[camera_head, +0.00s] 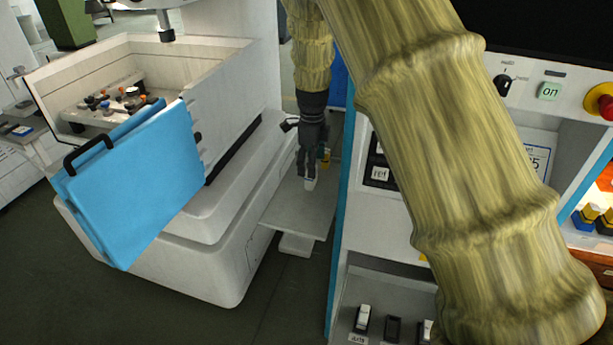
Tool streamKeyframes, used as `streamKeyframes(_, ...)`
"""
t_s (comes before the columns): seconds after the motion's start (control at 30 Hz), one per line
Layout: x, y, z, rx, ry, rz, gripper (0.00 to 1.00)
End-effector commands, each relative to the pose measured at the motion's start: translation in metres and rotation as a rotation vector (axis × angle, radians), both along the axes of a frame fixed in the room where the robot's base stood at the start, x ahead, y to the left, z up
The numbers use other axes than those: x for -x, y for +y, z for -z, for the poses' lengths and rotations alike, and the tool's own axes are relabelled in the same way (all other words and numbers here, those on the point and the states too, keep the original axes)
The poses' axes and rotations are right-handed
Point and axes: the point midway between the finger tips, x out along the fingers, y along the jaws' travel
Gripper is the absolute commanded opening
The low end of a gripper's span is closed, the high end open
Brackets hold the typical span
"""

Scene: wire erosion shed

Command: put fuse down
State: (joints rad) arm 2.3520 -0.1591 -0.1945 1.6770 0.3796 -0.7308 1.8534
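My gripper (309,172) points down over a small pale grey shelf (298,205) between the white machine and the control cabinet. Its dark fingers are close together around a small whitish piece (311,184), which looks like the fuse. The piece is small in view, and its upper part is hidden by the fingers. I cannot tell whether it touches the shelf. A small yellow and dark item (325,157) shows just right of the fingers, partly hidden.
The white machine (225,255) with its open blue door (140,190) stands left. The control cabinet (345,215) rises close on the right, with black-and-white modules (362,318) in its lower bay. My sleeved arm covers much of the right side. The shelf's front part is bare.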

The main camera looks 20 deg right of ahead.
Motion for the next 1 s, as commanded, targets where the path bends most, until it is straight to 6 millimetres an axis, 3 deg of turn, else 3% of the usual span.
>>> streamKeyframes(0.27, 0.001, 0.002, 0.013, 0.000, 0.002, -0.002, 0.75)
streamKeyframes(0.6, 0.001, 0.005, 0.050, -0.001, 0.001, -0.003, 0.75)
streamKeyframes(0.97, 0.001, 0.005, 0.056, 0.000, -0.001, -0.003, 0.75)
streamKeyframes(1.0, 0.001, 0.005, 0.056, 0.000, -0.001, -0.003, 0.68)
